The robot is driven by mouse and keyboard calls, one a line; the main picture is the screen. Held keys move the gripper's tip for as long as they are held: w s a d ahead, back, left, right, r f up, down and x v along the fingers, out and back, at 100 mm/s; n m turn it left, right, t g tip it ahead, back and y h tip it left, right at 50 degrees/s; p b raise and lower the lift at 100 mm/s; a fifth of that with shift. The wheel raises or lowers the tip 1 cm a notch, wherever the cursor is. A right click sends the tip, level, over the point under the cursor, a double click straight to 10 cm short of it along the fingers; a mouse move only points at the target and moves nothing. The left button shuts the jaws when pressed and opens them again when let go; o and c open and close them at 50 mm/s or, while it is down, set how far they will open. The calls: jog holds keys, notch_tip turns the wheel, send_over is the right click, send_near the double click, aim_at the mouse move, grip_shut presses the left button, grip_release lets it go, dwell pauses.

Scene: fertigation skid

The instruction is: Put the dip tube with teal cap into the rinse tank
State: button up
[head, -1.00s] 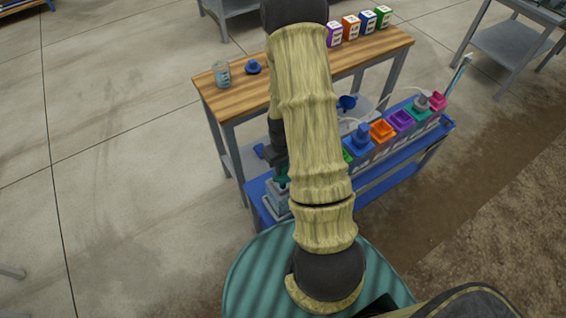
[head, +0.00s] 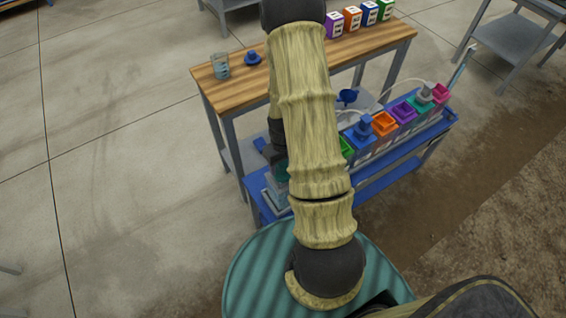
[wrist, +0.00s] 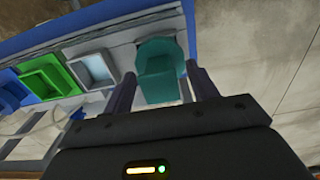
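The teal cap (wrist: 160,75) of the dip tube shows in the wrist view, between the two fingers of my gripper (wrist: 163,80). The fingers are spread wide, one on each side of the cap, with a narrow gap seen beside it. The tube below the cap is hidden. In the head view the teal cap (head: 281,173) is partly covered by my arm, above a pale stand (head: 276,192) at the left end of the blue bench. A pale square opening (wrist: 95,68) beside the green one may be the rinse tank; no label is readable.
A row of coloured tanks, including an orange one (head: 384,124) and a purple one (head: 404,112), runs along the blue bench (head: 375,165). The wooden table (head: 290,62) behind holds a glass beaker (head: 221,66), a blue knob-like part (head: 253,58) and several coloured boxes.

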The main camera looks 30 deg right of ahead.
jog(key=shift+r, duration=0.1)
notch_tip(320, 180, up, 17)
jog(key=p, duration=0.1)
dwell(0.7)
jog(key=shift+r, duration=0.1)
dwell(1.6)
